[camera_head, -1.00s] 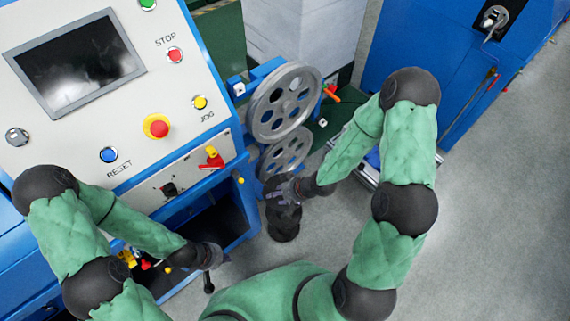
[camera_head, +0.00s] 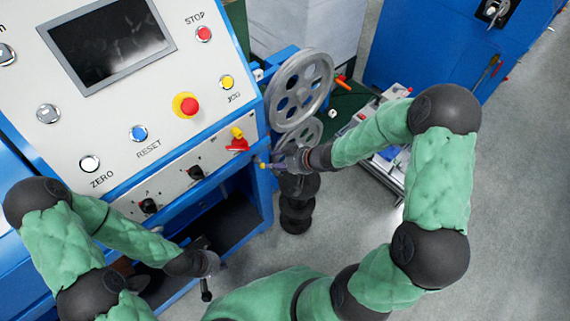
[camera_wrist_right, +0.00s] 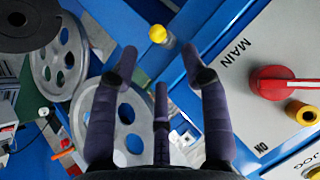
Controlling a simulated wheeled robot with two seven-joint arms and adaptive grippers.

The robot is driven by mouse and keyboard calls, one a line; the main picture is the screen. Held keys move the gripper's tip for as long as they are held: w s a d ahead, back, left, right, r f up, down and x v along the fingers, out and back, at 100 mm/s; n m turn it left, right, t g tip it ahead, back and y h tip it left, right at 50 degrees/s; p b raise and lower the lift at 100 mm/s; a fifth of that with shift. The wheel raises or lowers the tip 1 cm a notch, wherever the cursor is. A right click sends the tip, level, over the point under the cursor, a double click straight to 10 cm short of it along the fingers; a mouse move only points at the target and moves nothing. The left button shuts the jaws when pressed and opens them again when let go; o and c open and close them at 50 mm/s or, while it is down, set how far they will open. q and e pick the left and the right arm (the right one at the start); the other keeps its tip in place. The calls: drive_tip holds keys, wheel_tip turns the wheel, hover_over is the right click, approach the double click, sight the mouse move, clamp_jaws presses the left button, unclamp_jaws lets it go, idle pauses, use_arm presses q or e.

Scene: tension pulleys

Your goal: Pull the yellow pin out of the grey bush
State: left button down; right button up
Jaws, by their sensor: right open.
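The yellow pin (camera_wrist_right: 157,34) has a round head and sits on the blue frame in the right wrist view, with the grey bush (camera_wrist_right: 169,41) around its base. In the head view my right gripper (camera_head: 279,162) is just right of the pin. My left gripper (camera_head: 208,264) hangs low before the cabinet; its fingers are too small to read.
A red rotary switch (camera_wrist_right: 272,83) with a yellow padlock-like part is on the white panel close right of the pin. Spoked grey pulleys (camera_head: 302,88) stand behind my right gripper. Open grey floor (camera_head: 520,200) lies to the right.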

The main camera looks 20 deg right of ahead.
sight(263, 163)
drive_tip(key=shift+b+x, duration=1.35)
drive_tip(key=shift+x, duration=1.85)
clamp_jaws()
drive_tip(key=shift+d, duration=0.1)
drive_tip(key=shift+w+r, duration=0.1)
